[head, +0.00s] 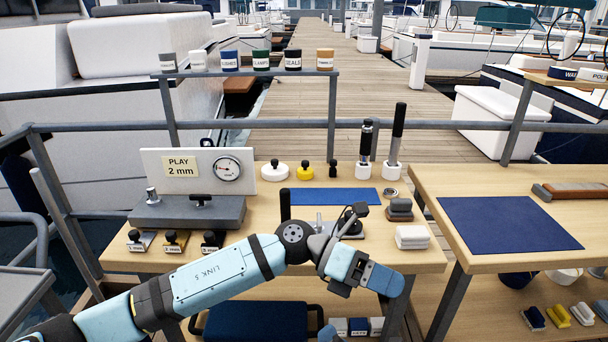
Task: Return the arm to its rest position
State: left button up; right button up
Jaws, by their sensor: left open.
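My left arm (215,276) comes in from the lower left and reaches across the front of the middle workbench (425,262). Its light-blue forearm and wrist hide part of the bench edge. My right gripper is not in view.
A gauge board reading "PLAY 2 mm" (180,167) stands at the back left. A second bench (440,190) with a navy mat (505,224) stands further right.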

pick_arm(q)
jog(key=s+a+f+m+t+y, duration=0.1)
jog(key=a+f+m+t+y, duration=0.3)
jog(key=a+f+m+t, duration=0.95)
jog(key=a+f+m+t+y, duration=0.4)
jog(key=a+m+t, duration=0.5)
jog(key=m, duration=0.9)
jog(key=s+a+f+n+g+y, duration=0.35)
jog(key=s+a+f+n, duration=0.35)
jog(key=s+f, duration=0.5)
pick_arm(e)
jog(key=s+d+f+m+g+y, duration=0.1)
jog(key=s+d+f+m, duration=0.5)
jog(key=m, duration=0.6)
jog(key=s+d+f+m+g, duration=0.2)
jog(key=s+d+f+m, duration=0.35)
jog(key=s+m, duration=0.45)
pick_arm(q)
jog(key=s+a+r+m+g+p, duration=0.1)
jog(key=a+r+p, duration=0.2)
jog(key=r+p, duration=1.2)
jog(key=p, duration=0.5)
jog(key=shift+s+p, duration=0.3)
jog(key=shift+s, duration=0.05)
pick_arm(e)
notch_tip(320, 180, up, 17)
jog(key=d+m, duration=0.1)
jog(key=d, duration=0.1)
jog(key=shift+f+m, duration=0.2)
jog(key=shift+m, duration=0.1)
